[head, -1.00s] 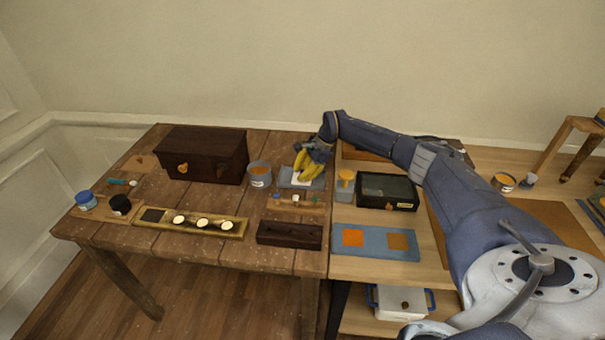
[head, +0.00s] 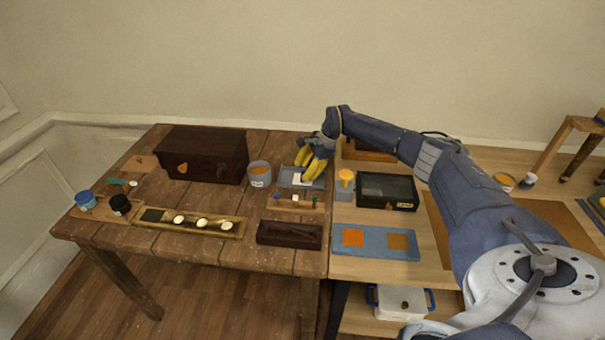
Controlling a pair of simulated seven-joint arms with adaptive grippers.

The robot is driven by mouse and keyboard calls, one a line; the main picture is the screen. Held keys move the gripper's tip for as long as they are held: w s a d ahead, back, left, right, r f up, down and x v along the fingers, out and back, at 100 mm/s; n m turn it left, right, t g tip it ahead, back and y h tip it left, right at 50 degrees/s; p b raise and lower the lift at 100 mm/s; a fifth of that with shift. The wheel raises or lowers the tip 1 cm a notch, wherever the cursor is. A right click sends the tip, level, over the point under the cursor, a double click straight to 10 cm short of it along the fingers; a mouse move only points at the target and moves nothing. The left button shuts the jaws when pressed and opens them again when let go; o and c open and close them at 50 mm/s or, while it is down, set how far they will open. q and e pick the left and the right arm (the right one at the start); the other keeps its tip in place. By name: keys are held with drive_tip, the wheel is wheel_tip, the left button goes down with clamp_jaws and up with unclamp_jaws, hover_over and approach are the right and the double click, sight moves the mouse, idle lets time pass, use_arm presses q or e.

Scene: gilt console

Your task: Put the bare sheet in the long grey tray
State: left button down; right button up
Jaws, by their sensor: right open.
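A small white sheet (head: 298,182) lies on a blue-grey pad (head: 285,183) near the back right of the dark wooden table. The fingers partly cover it. My right gripper (head: 311,174) has yellow fingers and is open just above and beside the sheet; contact cannot be told. A long blue-grey tray (head: 375,251) lies on the lighter table at the right and holds two orange-brown squares, one brighter than the other. I cannot tell for certain that this is the tray named. My left gripper is out of view.
A grey tub (head: 259,181), a small wooden rack (head: 299,205) and a dark long box (head: 289,241) surround the pad. A black-rimmed case (head: 387,204) and a yellow-topped item (head: 345,178) stand behind the long tray. My right arm spans the right table.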

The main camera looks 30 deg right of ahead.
drive_tip(key=v, duration=1)
